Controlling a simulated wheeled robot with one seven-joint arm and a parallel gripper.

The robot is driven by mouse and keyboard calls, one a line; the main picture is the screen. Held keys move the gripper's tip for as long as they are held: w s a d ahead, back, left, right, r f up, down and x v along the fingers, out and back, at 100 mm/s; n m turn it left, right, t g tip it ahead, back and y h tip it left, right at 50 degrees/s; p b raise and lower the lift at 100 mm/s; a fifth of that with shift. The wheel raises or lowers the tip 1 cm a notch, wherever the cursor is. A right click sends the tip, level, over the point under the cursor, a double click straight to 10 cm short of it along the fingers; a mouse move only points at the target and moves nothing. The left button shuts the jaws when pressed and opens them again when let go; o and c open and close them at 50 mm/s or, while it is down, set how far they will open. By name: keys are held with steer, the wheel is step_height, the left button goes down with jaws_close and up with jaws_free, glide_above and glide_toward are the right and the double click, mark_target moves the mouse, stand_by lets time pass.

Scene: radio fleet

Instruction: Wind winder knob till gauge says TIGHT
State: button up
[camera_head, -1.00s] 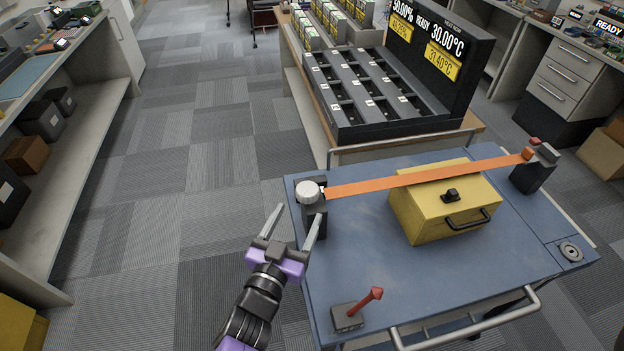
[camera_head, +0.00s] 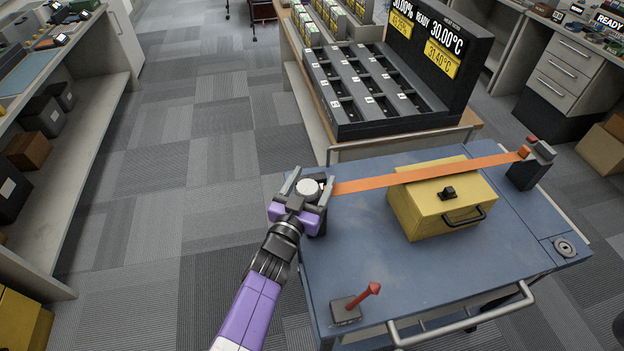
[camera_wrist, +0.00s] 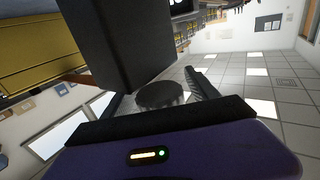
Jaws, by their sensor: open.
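An orange strap (camera_head: 430,173) runs from that post over a yellow box (camera_head: 420,215) to a dark post (camera_head: 528,172) at the right. My gripper (camera_head: 309,183) is open, with one finger on either side of the knob; contact is not clear. In the wrist view the knob (camera_wrist: 160,95) lies between the fingers, beside a large dark block (camera_wrist: 120,40). No gauge wording can be read.
A red lever (camera_head: 362,300) stands on the cart's near left corner. A round fitting (camera_head: 565,248) is at the right corner. A rack with dark slots (camera_head: 365,90) stands behind the cart.

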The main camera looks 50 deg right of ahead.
steer(key=c, duration=1.4)
steer(key=shift+o, duration=0.2)
steer(key=shift+f, duration=0.1)
steer(key=shift+g+b, duration=0.3)
steer(key=shift+b, duration=0.25)
steer(key=shift+s+f+m+g+h+b, duration=0.2)
steer(key=shift+m+g+h+b, duration=0.2)
steer(key=shift+m+g+b, duration=0.4)
steer(key=g+b, duration=0.1)
steer(key=m+g+b, duration=0.2)
steer(key=shift+s+d+f+g+h+b, duration=0.1)
steer(key=shift+s+g+h+b, duration=0.15)
steer(key=shift+g+h+b, duration=0.05)
steer(key=m+g+b, duration=0.1)
steer(key=g+b, duration=0.1)
steer(key=m+g+b, duration=0.1)
steer(key=m+g, duration=0.1)
steer(key=shift+s+g+b, duration=0.4)
steer(key=shift+s+r+m+g+y+b, duration=0.2)
steer(key=shift+m+g+y+b, duration=0.15)
steer(key=shift+m+g+b, duration=0.3)
steer(key=shift+s+r+m+g+y+b, duration=0.15)
steer(key=shift+m+g+y+b, duration=0.25)
steer(key=shift+g, duration=0.45)
